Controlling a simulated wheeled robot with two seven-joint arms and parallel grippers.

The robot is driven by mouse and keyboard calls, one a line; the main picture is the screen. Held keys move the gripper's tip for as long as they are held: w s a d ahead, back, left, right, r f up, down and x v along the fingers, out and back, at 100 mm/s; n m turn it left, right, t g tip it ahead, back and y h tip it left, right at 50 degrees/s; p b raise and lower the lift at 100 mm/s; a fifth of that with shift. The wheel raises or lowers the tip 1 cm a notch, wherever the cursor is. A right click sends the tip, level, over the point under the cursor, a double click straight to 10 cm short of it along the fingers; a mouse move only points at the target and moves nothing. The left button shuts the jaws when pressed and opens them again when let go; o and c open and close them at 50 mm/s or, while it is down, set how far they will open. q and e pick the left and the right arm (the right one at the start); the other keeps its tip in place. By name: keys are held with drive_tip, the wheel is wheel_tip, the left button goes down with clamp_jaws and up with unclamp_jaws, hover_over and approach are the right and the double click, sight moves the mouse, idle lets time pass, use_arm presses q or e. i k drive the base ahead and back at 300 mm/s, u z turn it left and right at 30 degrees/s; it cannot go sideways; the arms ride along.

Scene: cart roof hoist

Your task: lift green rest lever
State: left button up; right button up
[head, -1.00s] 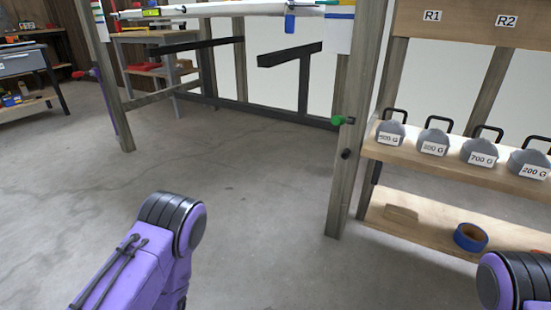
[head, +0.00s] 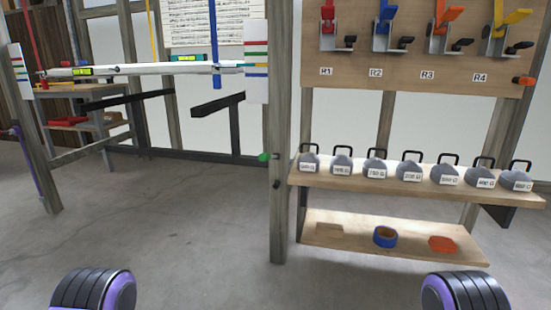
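The green rest lever (head: 264,157) shows as a small green knob on the left side of the grey wooden post, at about the height of the weight shelf. A small dark knob (head: 276,184) is on the same post just below it. Only purple and black links of my two arms show at the bottom left and bottom right edges. Neither gripper is in view, so I cannot tell whether they are open or shut. Nothing of mine is near the lever.
A shelf (head: 410,180) with several grey handled weights stands right of the post. Above it is a board (head: 350,78) with coloured levers marked R1 to R4. A white beam (head: 160,68) hangs left of the post. The floor (head: 170,220) in front is clear.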

sight(263, 157)
drive_tip(key=z, duration=0.75)
drive_tip(key=i, duration=0.7)
drive_tip(key=u, duration=0.95)
